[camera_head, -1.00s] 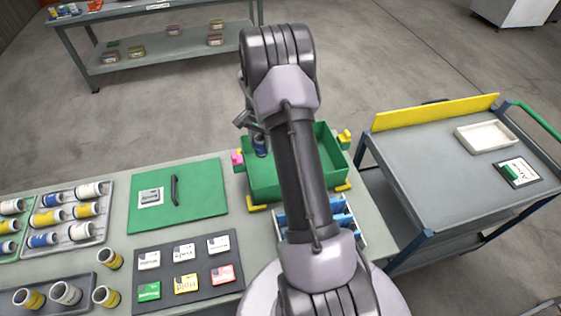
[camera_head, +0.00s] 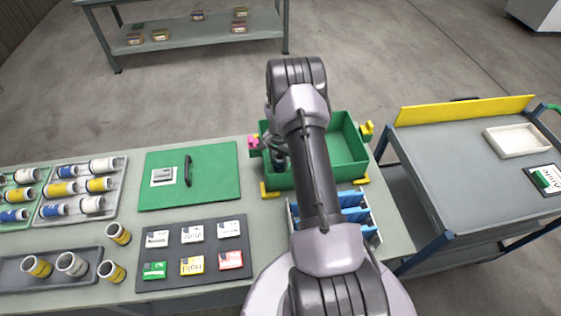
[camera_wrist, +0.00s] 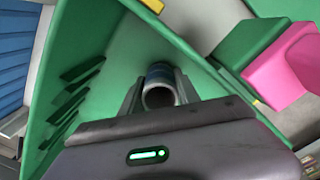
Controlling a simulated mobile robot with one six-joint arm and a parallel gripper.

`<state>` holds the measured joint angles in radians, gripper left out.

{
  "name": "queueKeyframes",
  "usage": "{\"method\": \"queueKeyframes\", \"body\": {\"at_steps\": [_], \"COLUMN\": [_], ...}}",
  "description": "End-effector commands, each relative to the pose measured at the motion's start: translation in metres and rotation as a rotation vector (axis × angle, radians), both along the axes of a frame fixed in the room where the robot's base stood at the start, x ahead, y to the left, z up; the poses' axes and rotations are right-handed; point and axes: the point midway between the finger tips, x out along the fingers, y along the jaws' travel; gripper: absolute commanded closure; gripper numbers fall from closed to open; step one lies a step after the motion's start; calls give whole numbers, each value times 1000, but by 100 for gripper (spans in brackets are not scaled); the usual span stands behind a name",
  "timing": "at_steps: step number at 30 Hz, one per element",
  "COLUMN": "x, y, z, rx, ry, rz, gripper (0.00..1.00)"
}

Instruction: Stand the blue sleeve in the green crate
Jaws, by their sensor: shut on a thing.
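The green crate (camera_head: 350,174) stands open on the bench, partly hidden behind my arm; its inner wall fills much of the wrist view (camera_wrist: 115,55). My gripper (camera_head: 279,163) is down inside the crate near its left end. In the wrist view, my gripper (camera_wrist: 158,97) is shut on the blue sleeve (camera_wrist: 158,72), which shows a blue band and a pale, open round end. The sleeve looks roughly in line with the fingers. Its lower end is hidden, so I cannot tell whether it touches the crate floor.
Pink (camera_head: 253,142) and yellow (camera_head: 367,129) blocks sit at the crate's ends. A blue-divided rack (camera_head: 372,232) is in front. Left are a green panel (camera_head: 215,180), a card mat (camera_head: 208,249) and trays of sleeves (camera_head: 118,207). A grey cart (camera_head: 450,170) stands right.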

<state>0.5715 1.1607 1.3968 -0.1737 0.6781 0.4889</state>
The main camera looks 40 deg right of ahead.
Motion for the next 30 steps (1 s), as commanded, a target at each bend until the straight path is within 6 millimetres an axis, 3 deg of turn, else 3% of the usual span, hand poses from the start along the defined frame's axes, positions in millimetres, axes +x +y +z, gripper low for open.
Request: {"method": "queueKeyframes", "body": {"at_steps": [8, 9, 12, 20, 23, 30], "x": [0, 0, 0, 0, 1, 1], "y": [0, 0, 0, 0, -1, -1], "z": [-3, -2, -1, 0, 10, 78], "rx": [-1, -1, -1, -1, -2, -2], "ry": [-1, 0, 0, 0, -2, -3], "rz": [0, 0, 0, 0, 0, 0], "gripper": [100, 54, 40, 40, 40, 40]}}
